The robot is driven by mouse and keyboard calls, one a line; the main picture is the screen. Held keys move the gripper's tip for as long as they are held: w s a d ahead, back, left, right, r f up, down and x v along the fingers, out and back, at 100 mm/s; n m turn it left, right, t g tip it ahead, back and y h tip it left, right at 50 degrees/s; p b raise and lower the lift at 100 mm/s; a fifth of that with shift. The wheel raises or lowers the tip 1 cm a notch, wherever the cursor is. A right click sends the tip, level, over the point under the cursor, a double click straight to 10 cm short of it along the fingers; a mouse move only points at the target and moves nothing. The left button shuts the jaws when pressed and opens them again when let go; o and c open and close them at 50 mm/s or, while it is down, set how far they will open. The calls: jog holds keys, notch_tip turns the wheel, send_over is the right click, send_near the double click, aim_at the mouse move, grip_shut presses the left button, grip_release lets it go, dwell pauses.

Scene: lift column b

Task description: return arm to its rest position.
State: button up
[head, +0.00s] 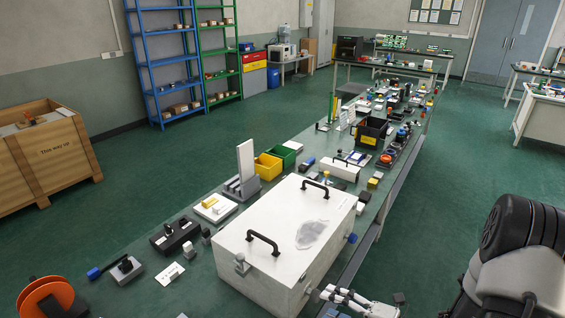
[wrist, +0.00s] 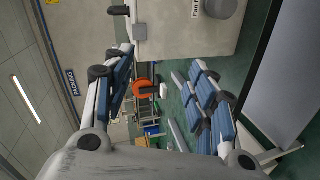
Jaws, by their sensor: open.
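My gripper (head: 332,299) shows at the bottom of the head view, just right of the front corner of a large white box (head: 260,279). In the wrist view my gripper (wrist: 163,65) has its two blue-padded fingers spread wide apart. Nothing is between the fingers; I see the room through the gap. My dark and pale arm link fills the lower right of the head view. The links between it and the gripper are mostly below the picture. I cannot tell the gap between gripper and box exactly.
The white box, with two black handles, stands on a long bench crowded with small parts. An orange reel (head: 45,300) is at the lower left.

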jog(key=s+a+r+n+g+h, duration=0.2)
jog(key=s+a+r+n+g, duration=0.4)
jog(key=n, duration=0.7)
jog(key=s+a+r+n+g+h, duration=0.1)
jog(key=s+a+r+n+g, duration=0.15)
jog(key=s+r+n, duration=0.75)
jog(key=s+d+r+n+t+h, duration=0.1)
jog(key=d+r+n+t+h, duration=0.1)
jog(key=n, duration=0.9)
jog(key=s+d+r+n+t+h, duration=0.2)
jog(key=d+r+n+h, duration=0.2)
jog(key=d+n+h, duration=0.3)
jog(key=n, duration=0.4)
jog(key=shift+s+n, duration=0.3)
jog(key=shift+r, duration=0.1)
jog(key=shift+a, duration=0.1)
